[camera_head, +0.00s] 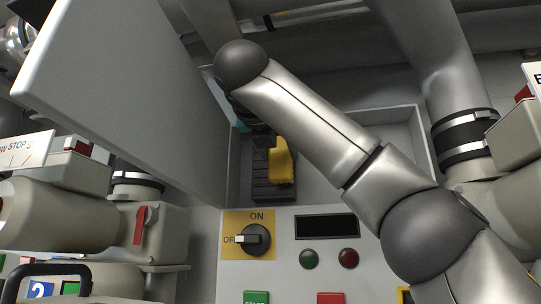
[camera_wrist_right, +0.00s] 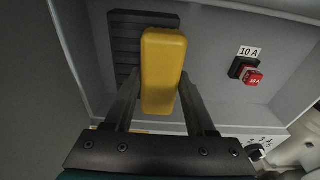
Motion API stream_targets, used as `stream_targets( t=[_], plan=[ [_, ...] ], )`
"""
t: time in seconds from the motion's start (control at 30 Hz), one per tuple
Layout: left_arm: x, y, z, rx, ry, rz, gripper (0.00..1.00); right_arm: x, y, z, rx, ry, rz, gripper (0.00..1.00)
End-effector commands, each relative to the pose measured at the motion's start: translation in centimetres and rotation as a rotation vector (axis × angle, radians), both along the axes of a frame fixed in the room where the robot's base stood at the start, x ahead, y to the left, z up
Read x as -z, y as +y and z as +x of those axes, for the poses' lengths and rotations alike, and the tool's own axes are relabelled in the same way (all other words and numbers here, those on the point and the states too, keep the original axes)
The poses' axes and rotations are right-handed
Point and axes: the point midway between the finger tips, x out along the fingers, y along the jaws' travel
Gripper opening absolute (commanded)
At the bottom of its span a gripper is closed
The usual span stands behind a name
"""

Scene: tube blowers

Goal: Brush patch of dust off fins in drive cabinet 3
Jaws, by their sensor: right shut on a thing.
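An open cabinet (camera_head: 420,137) stands in the middle of the head view, its grey door (camera_head: 120,85) swung out to the left. Dark ridged fins (camera_head: 268,192) are on its back wall; they also show in the right wrist view (camera_wrist_right: 122,48). My right gripper (camera_head: 268,145) is inside the cabinet, shut on a yellow block-like brush handle (camera_wrist_right: 163,65). The yellow handle (camera_head: 282,165) lies in front of the fins and covers part of them. Bristles and any dust are hidden or too small to tell. I cannot see whether the brush touches the fins. My left gripper is out of view.
A red 10 A button (camera_wrist_right: 252,76) is on the cabinet wall right of the fins. Below the cabinet are a rotary switch (camera_head: 256,239), a dark display (camera_head: 326,226) and green and red buttons. The door and side walls bound the opening closely.

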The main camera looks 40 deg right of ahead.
Motion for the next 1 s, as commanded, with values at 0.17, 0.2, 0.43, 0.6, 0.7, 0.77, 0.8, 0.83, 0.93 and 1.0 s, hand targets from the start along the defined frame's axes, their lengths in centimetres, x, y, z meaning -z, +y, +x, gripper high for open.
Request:
stream_targets(
  t=[0.17,0.2,0.43,0.6,0.7,0.77,0.8,0.83,0.93,1.0],
  plan=[
    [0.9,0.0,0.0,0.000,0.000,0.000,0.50,0.2,-1.2,-1.2,0.002,-0.002,0.003,0.11],
    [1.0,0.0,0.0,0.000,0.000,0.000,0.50,0.1,-1.3,-1.3,0.002,-0.001,0.003,0.11],
    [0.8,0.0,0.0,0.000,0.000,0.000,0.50,0.0,-1.1,-1.1,0.002,0.001,0.002,0.11],
    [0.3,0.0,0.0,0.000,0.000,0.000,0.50,-0.1,-0.2,-0.1,0.000,0.002,-0.001,0.11],
    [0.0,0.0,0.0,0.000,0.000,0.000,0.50,-0.1,0.3,0.5,0.001,0.001,0.000,0.11],
    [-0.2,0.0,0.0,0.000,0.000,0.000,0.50,-0.1,0.5,0.8,0.001,0.001,0.001,0.11],
    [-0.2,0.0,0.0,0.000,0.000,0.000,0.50,0.0,0.6,0.9,0.001,0.001,0.001,0.11],
    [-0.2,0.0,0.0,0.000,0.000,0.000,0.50,0.0,0.7,1.0,0.001,0.000,0.001,0.11],
    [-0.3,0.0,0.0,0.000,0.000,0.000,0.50,0.0,0.8,1.1,0.001,0.001,0.001,0.11],
    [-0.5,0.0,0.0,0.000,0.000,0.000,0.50,0.0,1.1,1.5,0.001,0.001,0.000,0.11]
  ],
)
